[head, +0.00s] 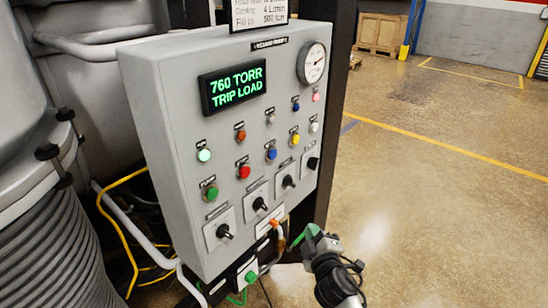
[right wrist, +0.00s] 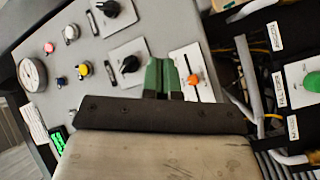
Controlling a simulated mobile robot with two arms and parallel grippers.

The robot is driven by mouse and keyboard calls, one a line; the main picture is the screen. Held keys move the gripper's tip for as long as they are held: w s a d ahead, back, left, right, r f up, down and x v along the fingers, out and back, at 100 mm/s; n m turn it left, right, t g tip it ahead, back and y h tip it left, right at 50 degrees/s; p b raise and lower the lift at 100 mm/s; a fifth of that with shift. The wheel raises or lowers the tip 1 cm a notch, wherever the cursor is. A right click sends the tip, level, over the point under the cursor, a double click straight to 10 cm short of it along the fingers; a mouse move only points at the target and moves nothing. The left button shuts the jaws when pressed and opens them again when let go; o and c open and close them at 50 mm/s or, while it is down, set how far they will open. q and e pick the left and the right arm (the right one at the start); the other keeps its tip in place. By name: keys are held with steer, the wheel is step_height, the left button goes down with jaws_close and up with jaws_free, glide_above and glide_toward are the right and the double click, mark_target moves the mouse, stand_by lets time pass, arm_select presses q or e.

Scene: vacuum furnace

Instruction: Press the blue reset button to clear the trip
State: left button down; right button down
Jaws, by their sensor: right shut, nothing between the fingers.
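The grey control panel (head: 165,100) has a display (head: 233,88) reading "760 TORR TRIP LOAD" in green. A blue button (head: 271,154) sits in its middle row between red and yellow ones. A smaller blue button or lamp (head: 296,106) is in the row above; it also shows in the right wrist view (right wrist: 60,82). Their labels are too small to read. My right gripper (head: 308,234) is shut and empty, apart from and below the blue buttons, near the panel's lower right. Its green fingers (right wrist: 164,78) point toward the orange switch (right wrist: 194,80). My left gripper is out of view.
Red (head: 244,172), green (head: 211,193) and yellow (head: 295,139) buttons surround the middle blue one. Black knobs (head: 260,204) project along the row below. A gauge (head: 312,62) is at upper right. Yellow cable (head: 115,220) hangs left. Floor at right is clear.

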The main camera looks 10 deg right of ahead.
mark_target(273, 155)
step_height(273, 155, up, 19)
steer(key=s+n+t, duration=0.2)
steer(key=t, duration=0.3)
steer(key=shift+a, duration=0.2)
steer(key=shift+w+a+b, duration=0.1)
steer(key=shift+w+b, duration=0.05)
steer(key=shift+b, duration=0.15)
steer(key=w+a+b, duration=0.2)
steer(key=w+a, duration=0.3)
steer(key=w, duration=0.1)
steer(key=shift+w+a, duration=0.15)
steer(key=shift+w, duration=0.2)
steer(key=shift+w+f+b, duration=0.1)
steer(key=shift+b, duration=0.2)
stand_by(0.8)
steer(key=shift+w+a, duration=0.25)
